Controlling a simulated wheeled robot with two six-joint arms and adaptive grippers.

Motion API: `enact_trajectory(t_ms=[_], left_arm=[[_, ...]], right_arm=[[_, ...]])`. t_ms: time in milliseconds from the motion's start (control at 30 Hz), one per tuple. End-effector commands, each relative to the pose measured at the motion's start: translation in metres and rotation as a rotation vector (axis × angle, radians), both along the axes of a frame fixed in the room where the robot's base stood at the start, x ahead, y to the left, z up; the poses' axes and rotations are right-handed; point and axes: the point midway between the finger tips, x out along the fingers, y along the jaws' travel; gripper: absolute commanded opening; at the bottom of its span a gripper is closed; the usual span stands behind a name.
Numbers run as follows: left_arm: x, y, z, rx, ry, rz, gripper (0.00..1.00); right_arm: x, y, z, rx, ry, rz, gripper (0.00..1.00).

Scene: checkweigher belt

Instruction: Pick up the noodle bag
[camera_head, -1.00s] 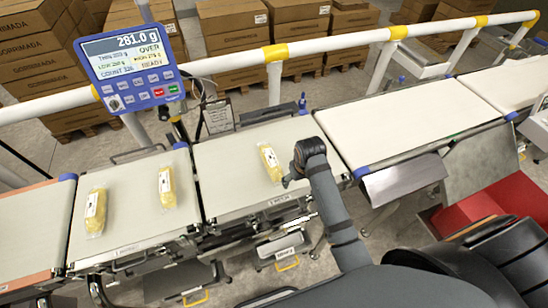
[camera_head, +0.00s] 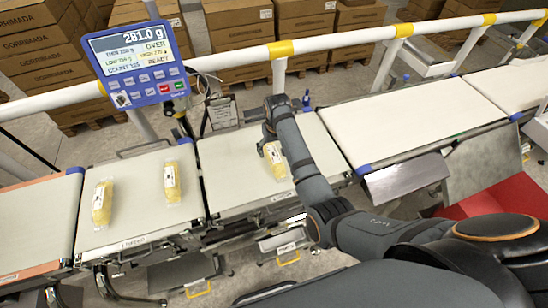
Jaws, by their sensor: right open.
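A yellow noodle bag (camera_head: 277,166) with a white label lies on the weighing belt (camera_head: 228,170) in the middle. My right gripper (camera_head: 264,147) is open at this bag's upper left, and my right forearm hides part of the bag's right side. I cannot tell whether the fingers touch it. Two similar bags lie on the belt section to the left, one nearer the middle (camera_head: 172,181) and one farther left (camera_head: 102,204). My left gripper is not in view.
A blue display (camera_head: 137,62) reads 281.0 g and OVER. A white rail (camera_head: 345,44) with yellow bands runs behind the belts. The belt to the right (camera_head: 415,123) is empty. A red bin (camera_head: 505,205) stands at the lower right. Cartons are stacked behind.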

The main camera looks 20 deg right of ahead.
Motion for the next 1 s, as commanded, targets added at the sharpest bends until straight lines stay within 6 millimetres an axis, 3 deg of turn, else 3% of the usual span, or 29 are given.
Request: enact_trajectory(t_ms=[167,433,700,1000], left_arm=[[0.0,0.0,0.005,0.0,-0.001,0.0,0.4],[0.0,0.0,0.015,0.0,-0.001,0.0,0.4],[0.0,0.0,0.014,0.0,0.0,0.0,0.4],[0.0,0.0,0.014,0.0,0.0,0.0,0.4]], right_arm=[[0.001,-0.001,-0.007,-0.001,0.002,0.0,0.79],[0.006,-0.003,-0.048,-0.001,0.002,0.0,0.79],[0.007,-0.003,-0.053,0.0,-0.001,0.0,0.79],[0.007,-0.003,-0.052,0.0,-0.001,0.0,0.38]])
